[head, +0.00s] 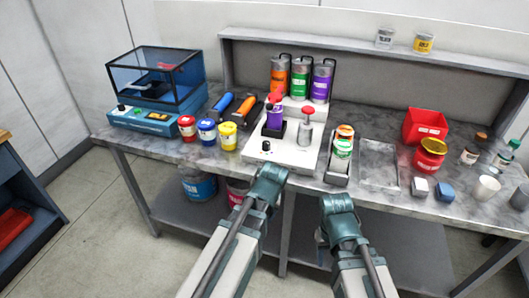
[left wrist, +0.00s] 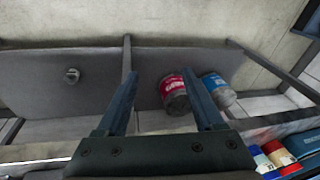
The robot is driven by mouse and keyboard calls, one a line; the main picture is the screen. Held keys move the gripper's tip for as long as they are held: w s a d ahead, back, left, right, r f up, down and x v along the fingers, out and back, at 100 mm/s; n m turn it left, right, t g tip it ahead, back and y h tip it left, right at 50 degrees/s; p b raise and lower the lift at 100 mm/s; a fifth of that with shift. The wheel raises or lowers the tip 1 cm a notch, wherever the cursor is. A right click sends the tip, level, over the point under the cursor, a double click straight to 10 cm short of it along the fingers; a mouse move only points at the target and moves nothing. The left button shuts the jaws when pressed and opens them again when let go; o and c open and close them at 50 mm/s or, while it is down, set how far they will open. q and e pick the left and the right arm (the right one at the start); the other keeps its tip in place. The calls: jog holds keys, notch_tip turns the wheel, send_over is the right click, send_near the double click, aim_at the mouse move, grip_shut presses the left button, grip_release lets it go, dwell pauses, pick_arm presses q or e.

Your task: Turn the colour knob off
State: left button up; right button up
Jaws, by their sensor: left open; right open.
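A small black knob (head: 266,146) stands on the front left of a white base plate (head: 287,155) on the bench; I take it for the colour knob. Its pointer setting is too small to read. Behind it on the plate are a purple container with a red top (head: 274,115) and a grey metal piece with a red knob (head: 307,122). My left gripper (head: 268,182) is in front of the bench edge, below the black knob in the picture. In the left wrist view it is open and empty (left wrist: 160,75). My right gripper (head: 338,210) is open, farther right, also before the bench.
Red, blue and yellow pots (head: 207,131) stand left of the plate. A holder with cans (head: 342,150) and a shallow tray (head: 379,164) are to its right. Orange, green and purple canisters (head: 299,82) stand behind. Red and blue cans (left wrist: 174,92) are on the lower shelf.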

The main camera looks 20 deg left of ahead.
pick_arm(q)
jog(key=w+a+n+t+y, duration=0.1)
jog(key=w+a+n+y, duration=0.1)
jog(key=w, duration=0.3)
jog(key=n+t+y, duration=0.6)
jog(key=t, duration=0.1)
send_near(268, 145)
jog(key=shift+h, duration=0.3)
jog(key=b+x, duration=0.3)
jog(key=x, duration=0.2)
jog(key=b+x, duration=0.2)
jog(key=x, duration=0.4)
jog(key=shift+r+b, duration=0.25)
jog(key=shift+b, duration=0.15)
jog(key=shift+w+a+f, duration=0.1)
jog(key=shift+w+a, duration=0.15)
jog(key=shift+a, duration=0.15)
pick_arm(e)
notch_tip(268, 145, down, 7)
pick_arm(q)
jog(key=shift+c, duration=0.2)
pick_arm(e)
jog(key=shift+r, duration=0.1)
pick_arm(q)
grip_shut()
